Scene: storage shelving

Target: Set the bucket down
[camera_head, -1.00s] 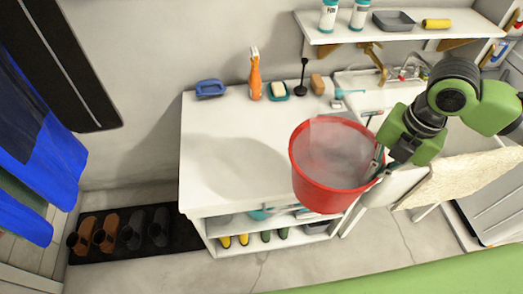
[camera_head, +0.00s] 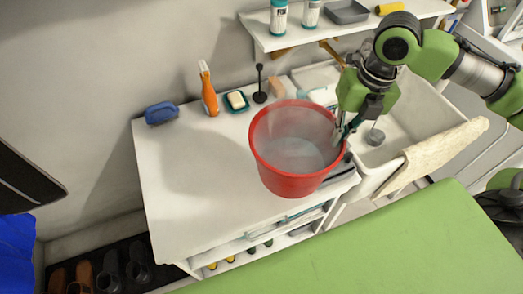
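A red bucket (camera_head: 290,183) with a pale, whitish inside is upright over the right part of the white counter top (camera_head: 195,210). My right gripper (camera_head: 343,130) comes in from the upper right and is shut on the right side of the bucket's rim. Whether the bucket's base touches the counter or hangs just above it cannot be told from this angle. My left gripper is out of view.
A blue brush (camera_head: 161,113), an orange bottle (camera_head: 208,93), a soap dish (camera_head: 236,101) and a black plunger-like item (camera_head: 260,88) line the counter's back. A sink (camera_head: 410,120) with a draped cream towel (camera_head: 440,152) is at right. The counter's left and middle are bare.

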